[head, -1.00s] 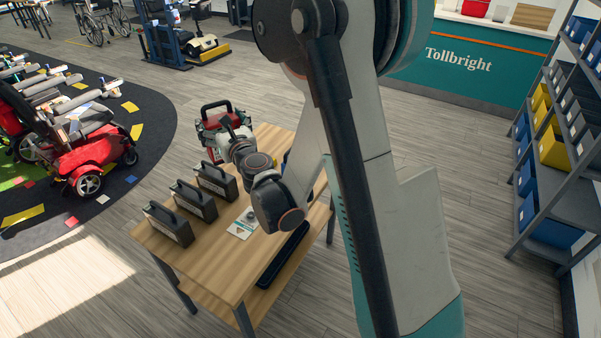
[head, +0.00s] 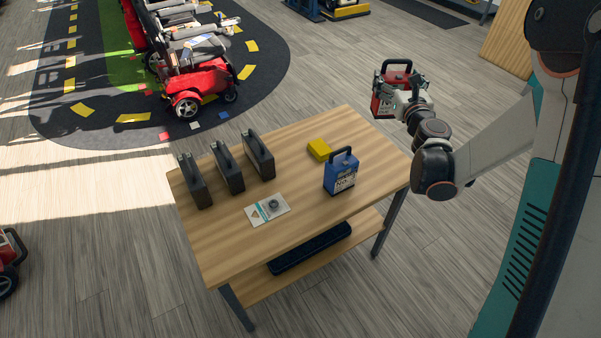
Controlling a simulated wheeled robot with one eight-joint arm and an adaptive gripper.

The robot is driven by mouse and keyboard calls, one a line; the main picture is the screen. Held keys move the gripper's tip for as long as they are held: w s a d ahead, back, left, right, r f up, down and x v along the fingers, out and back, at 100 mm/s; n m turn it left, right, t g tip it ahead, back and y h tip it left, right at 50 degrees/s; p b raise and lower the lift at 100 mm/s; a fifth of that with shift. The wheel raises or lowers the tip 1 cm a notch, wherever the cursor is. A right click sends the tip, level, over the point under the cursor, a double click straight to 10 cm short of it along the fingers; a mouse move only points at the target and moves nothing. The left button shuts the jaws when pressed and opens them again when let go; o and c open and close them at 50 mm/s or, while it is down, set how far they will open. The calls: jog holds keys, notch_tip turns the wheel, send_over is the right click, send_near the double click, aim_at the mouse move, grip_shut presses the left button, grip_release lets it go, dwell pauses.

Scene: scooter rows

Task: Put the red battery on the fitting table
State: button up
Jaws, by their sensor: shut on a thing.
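The red battery (head: 379,103), with a black carry handle on top, is held upright in my gripper (head: 400,95). My gripper is shut on it, and its fingers hide part of the battery's right side. In the picture the battery is past the far right corner of the wooden table (head: 300,222), apart from the tabletop. I take this table to be the fitting table. A blue battery (head: 341,172) with a black handle and a white label stands on the table's right side.
Several dark grey batteries (head: 228,168) stand in a row on the table's left. A yellow block (head: 319,149) and a card with a round part (head: 267,210) lie on top. A dark tray (head: 309,248) is on the lower shelf. Red scooters (head: 202,84) stand behind.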

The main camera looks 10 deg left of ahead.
jog(key=w+d+f+n+g+y+b, duration=0.1)
jog(key=w+f+n+g+y+b, duration=0.1)
jog(key=w+f+n+y, duration=0.3)
jog(key=shift+w+d+f+g+y+b, duration=0.4)
jog(key=shift+w+f+g+y, duration=0.35)
jog(key=shift+y, duration=0.45)
jog(key=shift+w, duration=0.1)
notch_tip(320, 180, down, 20)
jog(key=b, duration=0.7)
jog(key=o, duration=1.8)
jog(key=shift+o, duration=1.1)
